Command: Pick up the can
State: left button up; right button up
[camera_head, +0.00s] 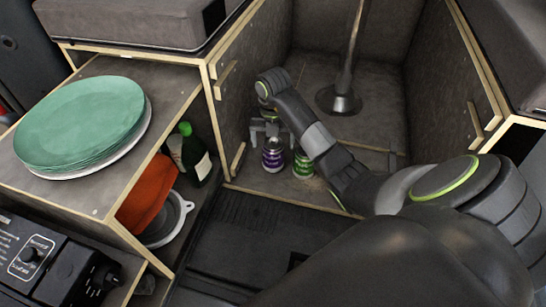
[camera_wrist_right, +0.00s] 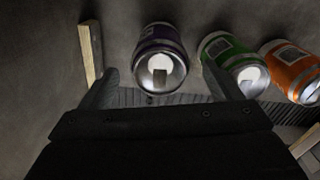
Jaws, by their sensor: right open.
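A purple can (camera_head: 272,157) stands on the floor of the wooden compartment. A green can (camera_head: 303,165) stands just to its right, partly behind my right arm. My right gripper (camera_head: 267,132) is open at the purple can, with its fingers near the can's top. In the right wrist view the purple can (camera_wrist_right: 161,62) lies ahead, between the two fingers (camera_wrist_right: 162,88) in the picture. The green can (camera_wrist_right: 235,62) is beyond the right finger, which covers part of it. An orange can (camera_wrist_right: 291,70) shows farther right there. My left gripper is not in view.
A wooden cabinet at left holds stacked green plates (camera_head: 82,120) on top, with a dark green bottle (camera_head: 195,153) and an orange item (camera_head: 148,195) below. A post on a round base (camera_head: 338,100) stands behind the cans. Wooden side walls bound the compartment.

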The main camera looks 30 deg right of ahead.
jog(key=shift+f+b, duration=0.4)
jog(key=shift+f, duration=0.2)
notch_tip(320, 180, down, 3)
jog(key=shift+r+b, duration=0.2)
jog(key=shift+b, duration=0.8)
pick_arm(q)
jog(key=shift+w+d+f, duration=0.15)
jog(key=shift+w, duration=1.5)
pick_arm(e)
jog(key=shift+f, duration=0.85)
jog(key=c, duration=1.3)
